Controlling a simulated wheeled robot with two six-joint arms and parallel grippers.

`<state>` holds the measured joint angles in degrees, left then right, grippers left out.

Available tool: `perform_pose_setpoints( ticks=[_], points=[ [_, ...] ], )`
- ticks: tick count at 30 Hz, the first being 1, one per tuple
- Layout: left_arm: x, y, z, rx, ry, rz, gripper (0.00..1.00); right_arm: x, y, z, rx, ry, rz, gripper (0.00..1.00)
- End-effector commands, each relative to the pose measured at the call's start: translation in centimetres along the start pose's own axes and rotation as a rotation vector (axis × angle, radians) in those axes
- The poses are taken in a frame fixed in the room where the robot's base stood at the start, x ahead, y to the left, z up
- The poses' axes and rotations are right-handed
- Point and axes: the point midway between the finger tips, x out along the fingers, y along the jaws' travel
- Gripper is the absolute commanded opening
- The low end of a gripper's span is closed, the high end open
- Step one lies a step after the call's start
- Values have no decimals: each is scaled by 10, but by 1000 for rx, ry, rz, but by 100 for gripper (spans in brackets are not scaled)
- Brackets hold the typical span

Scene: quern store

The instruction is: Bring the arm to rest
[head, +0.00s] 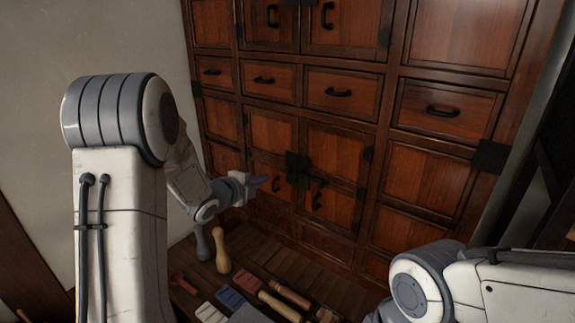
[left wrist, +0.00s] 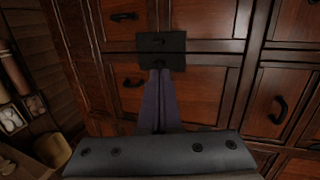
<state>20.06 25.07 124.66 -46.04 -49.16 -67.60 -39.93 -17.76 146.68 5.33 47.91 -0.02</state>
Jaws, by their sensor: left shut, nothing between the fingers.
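My left arm comes in from the left of the head view and bends down towards the cabinet. My left gripper (head: 262,183) is shut and empty, in front of the lower doors of a wooden cabinet (head: 335,178). In the left wrist view its two fingers (left wrist: 159,75) lie together, with the dark metal lock plate (left wrist: 161,42) of the cabinet beyond their tips. I cannot tell whether the tips touch it. My right arm shows at the lower right of the head view; its gripper is out of the picture.
Below the cabinet, a slatted wooden surface (head: 280,258) holds a tan pestle-like tool (head: 221,250), a grey one (head: 202,243), a red tool (head: 183,284), a blue block (head: 230,298) and wooden rollers. Black handles (head: 328,15) stick out from the cabinet. A pale wall (head: 125,35) stands at left.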

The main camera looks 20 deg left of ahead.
Motion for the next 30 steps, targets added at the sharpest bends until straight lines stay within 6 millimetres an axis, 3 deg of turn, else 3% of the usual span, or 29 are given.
perform_pose_setpoints(
  ticks=[5,8,11,14,17,21,24,27,30],
  points=[
    [2,-1,-18,-49,-7,42,0,0,0,0,0,0,0,100],
    [-1,0,-51,-166,-38,132,0,0,0,0,0,0,0,100],
    [-17,10,-99,-349,-95,266,0,0,0,0,0,0,0,100],
    [-50,29,-150,-549,-172,421,0,0,0,0,0,0,0,100],
    [-98,55,-198,-734,-263,589,0,0,0,0,0,0,0,100],
    [-179,92,-252,-934,-412,820,0,0,0,0,0,0,0,100],
    [-231,112,-276,-1015,-512,957,0,0,0,0,0,0,0,100],
    [-271,125,-290,-1056,-595,1055,0,0,0,0,0,0,0,100],
    [-295,132,-295,-1074,-648,1112,0,0,0,0,0,0,0,100]
  ],
)
